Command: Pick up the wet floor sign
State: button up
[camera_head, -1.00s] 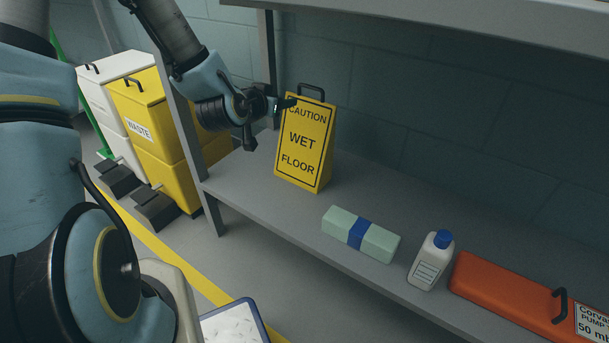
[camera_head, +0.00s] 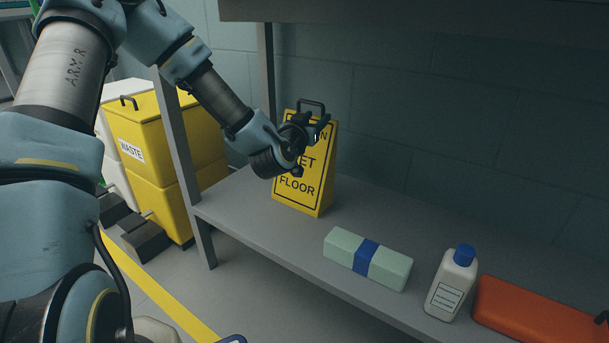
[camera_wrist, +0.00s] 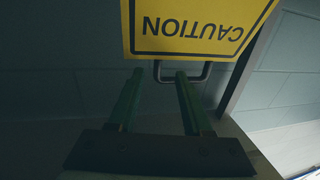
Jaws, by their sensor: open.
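The wet floor sign (camera_head: 318,190) is a yellow upright A-shaped board with black lettering and a dark handle on top. It stands on the grey shelf (camera_head: 240,205). My gripper (camera_head: 318,127) is in front of its upper part in the head view and hides some of the lettering. In the wrist view the sign (camera_wrist: 190,28) appears upside down, with its handle (camera_wrist: 185,76) just ahead of my open, empty fingers (camera_wrist: 154,80). The handle shows near the fingertips; whether they touch it I cannot tell.
A shelf post (camera_head: 182,150) and yellow waste bin (camera_head: 150,140) are at left. An upper shelf (camera_head: 420,12) hangs above.

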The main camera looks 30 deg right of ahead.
aim_at(322, 114)
jog(key=x, duration=0.1)
jog(key=b+x, duration=0.1)
jog(key=x, duration=0.1)
jog(key=shift+w+d+f, duration=0.15)
jog(key=shift+d+f, duration=0.1)
jog(key=shift+d, duration=0.15)
jog(key=shift+w+d+r, duration=0.15)
jog(key=shift+w+d, duration=0.15)
jog(key=shift+d, duration=0.05)
grip_shut()
dwell(0.8)
